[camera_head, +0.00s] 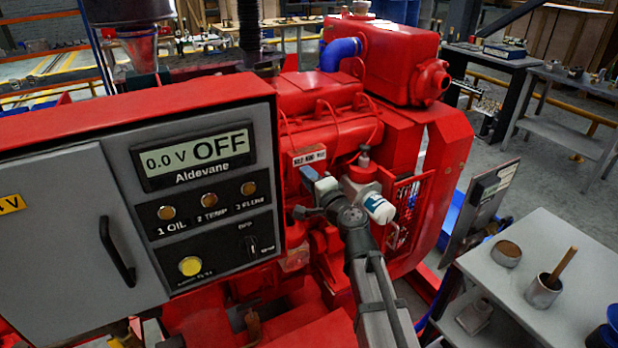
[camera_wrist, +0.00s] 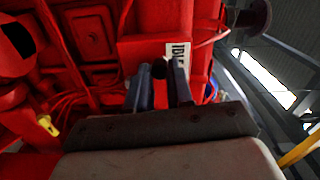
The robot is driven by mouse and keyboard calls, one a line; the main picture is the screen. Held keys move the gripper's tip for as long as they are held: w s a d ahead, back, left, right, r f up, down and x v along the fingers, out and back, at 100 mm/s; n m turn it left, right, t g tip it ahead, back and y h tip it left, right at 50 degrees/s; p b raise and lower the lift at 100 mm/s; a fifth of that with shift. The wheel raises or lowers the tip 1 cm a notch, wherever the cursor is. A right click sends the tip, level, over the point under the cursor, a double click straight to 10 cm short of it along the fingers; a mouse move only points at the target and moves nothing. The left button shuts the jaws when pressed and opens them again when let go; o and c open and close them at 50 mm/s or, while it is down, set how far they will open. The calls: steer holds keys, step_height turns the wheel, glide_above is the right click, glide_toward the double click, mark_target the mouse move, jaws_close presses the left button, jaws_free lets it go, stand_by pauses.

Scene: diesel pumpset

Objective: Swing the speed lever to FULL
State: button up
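My gripper (camera_wrist: 160,88) is at the red engine, below a small white label plate. In the wrist view its two blue-grey fingers stand apart, with a round black knob (camera_wrist: 159,68) between their tips. The knob looks like the end of the speed lever and nearly fills the gap; I cannot tell whether the fingers press on it. The label (camera_wrist: 179,54) beside the right finger partly reads "ID". In the head view the label plate (camera_head: 309,157) is above my gripper (camera_head: 306,196), its words too small to read surely. The lever's arm is hidden there.
The grey control panel (camera_head: 205,235) stands left of my arm, its display reading 0.0 V OFF. A grey bench (camera_head: 530,225) with cups stands at the right.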

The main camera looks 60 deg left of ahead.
steer(key=shift+w+r, duration=0.4)
steer(key=shift+w, duration=0.45)
stand_by(0.7)
steer(key=shift+w+r, duration=0.1)
steer(key=shift+w, duration=0.75)
stand_by(0.3)
steer(key=shift+w+f, duration=0.2)
steer(key=shift+w, duration=0.65)
stand_by(0.6)
steer(key=shift+w+f, duration=0.35)
steer(key=shift+w, duration=0.2)
stand_by(0.8)
steer(key=o, duration=0.5)
steer(key=shift+d, duration=3)
